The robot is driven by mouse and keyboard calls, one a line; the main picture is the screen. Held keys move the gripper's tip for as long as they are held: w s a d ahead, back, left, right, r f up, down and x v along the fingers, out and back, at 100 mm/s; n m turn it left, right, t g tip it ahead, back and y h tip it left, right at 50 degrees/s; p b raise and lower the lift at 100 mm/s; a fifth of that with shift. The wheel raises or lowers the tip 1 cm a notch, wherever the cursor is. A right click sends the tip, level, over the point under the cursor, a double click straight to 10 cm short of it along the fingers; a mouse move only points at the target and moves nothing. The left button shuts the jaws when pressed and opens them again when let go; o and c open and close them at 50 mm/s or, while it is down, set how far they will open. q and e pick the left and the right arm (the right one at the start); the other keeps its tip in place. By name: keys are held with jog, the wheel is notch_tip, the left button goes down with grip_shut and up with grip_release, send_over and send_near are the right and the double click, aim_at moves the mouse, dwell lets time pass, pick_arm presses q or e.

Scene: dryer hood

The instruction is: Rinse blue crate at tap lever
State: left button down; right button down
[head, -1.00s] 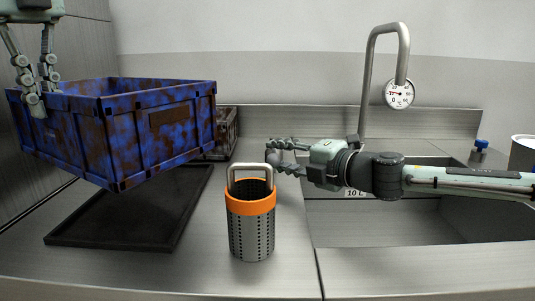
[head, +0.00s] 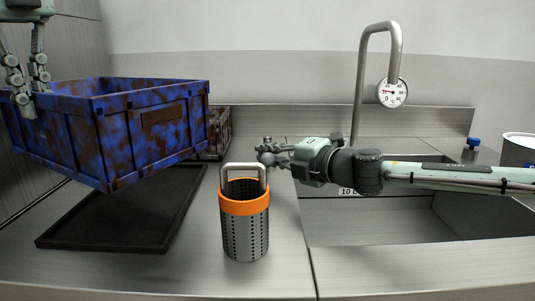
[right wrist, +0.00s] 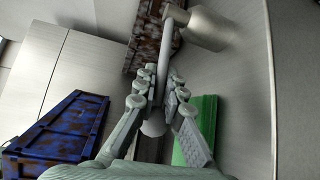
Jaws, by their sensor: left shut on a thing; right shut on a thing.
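The blue crate (head: 130,130), blotched with brown, hangs tilted above the dark tray at the left of the head view. It also shows in the right wrist view (right wrist: 58,130). My left gripper (head: 34,100) comes down from above and is shut on the crate's near-left rim. The tap lever (right wrist: 165,55) is a grey rod with a rounded end, running up to a grey cylinder. My right gripper (right wrist: 157,95) is shut on this lever; in the head view it (head: 270,152) lies left of the sink. The curved tap spout (head: 364,85) rises behind the sink; no water shows.
A perforated steel basket with an orange band (head: 245,225) stands on the counter near my right gripper. A black tray (head: 120,215) lies below the crate. A brown-blotched crate (head: 218,130) stands behind. The sink (head: 385,220) is empty where visible. A green block (right wrist: 203,120) shows in the wrist view.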

jog(key=shift+w+d+n+g+y, duration=0.15)
jog(key=shift+d+n+g+y, duration=0.55)
jog(key=shift+w+d+n+g+y, duration=0.1)
jog(key=shift+d+n+g+y, duration=0.35)
jog(key=shift+g, duration=0.25)
jog(key=shift+d+n+g+y, duration=0.25)
jog(key=shift+n+g+y, duration=0.1)
jog(key=shift+n+g, duration=0.3)
jog(key=c, duration=1.6)
grip_release()
